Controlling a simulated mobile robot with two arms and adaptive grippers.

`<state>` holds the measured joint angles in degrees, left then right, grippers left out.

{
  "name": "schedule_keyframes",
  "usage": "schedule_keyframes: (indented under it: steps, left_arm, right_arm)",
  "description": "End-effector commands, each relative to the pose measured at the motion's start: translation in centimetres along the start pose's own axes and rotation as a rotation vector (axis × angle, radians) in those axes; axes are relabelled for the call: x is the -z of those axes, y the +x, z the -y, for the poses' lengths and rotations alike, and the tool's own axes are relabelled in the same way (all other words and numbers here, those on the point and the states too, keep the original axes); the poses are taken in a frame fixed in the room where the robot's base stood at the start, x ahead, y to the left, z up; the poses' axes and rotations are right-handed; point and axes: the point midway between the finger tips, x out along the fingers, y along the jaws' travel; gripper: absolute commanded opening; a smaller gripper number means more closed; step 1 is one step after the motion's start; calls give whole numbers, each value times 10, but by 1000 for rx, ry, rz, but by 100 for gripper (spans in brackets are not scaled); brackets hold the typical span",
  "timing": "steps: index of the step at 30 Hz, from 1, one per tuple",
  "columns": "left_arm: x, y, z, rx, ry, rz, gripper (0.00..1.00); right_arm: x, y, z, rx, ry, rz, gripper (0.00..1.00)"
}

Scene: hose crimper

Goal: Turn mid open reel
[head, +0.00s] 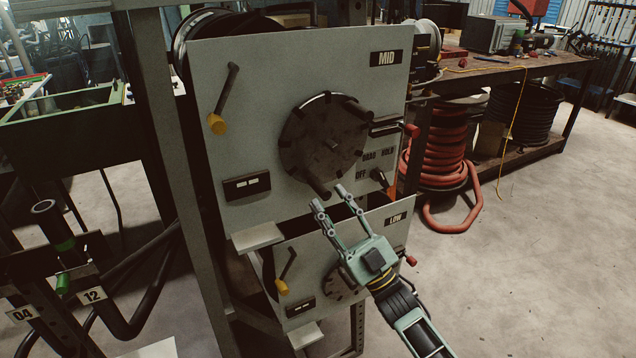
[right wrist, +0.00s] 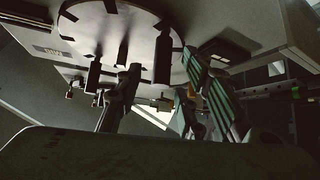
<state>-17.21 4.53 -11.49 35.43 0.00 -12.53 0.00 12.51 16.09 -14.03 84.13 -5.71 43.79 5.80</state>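The mid reel (head: 325,145) is a dark round disc with several pegs, on the grey panel marked MID (head: 240,90). My right gripper (head: 330,196) is just below the disc, its two fingers apart and pointing up toward a lower peg (head: 318,188). In the right wrist view, the disc (right wrist: 125,30) is overhead with pegs hanging toward the camera. One peg (right wrist: 162,60) shows between the spread fingers (right wrist: 160,72); I cannot tell whether either finger touches it. My left gripper is not in view.
A yellow-knobbed lever (head: 224,97) is on the panel's left and a selector knob (head: 379,178) at lower right. The LOW panel (head: 325,262) is below, partly behind my right gripper. A red hose coil (head: 437,145) stands right. Floor (head: 540,250) at right is clear.

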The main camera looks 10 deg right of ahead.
Motion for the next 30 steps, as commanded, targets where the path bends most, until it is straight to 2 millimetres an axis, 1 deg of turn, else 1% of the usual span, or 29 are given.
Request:
schedule_keyframes:
  steps: [1, 3, 7, 10, 18, 30]
  left_arm:
    - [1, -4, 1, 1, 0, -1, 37]
    - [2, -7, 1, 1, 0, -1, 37]
    - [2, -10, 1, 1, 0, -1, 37]
    - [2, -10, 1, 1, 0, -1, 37]
    - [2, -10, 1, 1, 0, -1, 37]
    - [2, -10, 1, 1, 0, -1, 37]
  right_arm:
    - [2, 11, -1, -1, 1, -3, 35]
    - [2, 21, -1, -2, 1, -1, 35]
    - [1, 34, -1, -1, 1, 0, 35]
    - [0, 39, 0, -1, 1, 2, 35]
    - [-1, 40, 0, -1, 1, 2, 35]
    - [0, 40, 0, -1, 1, 2, 0]
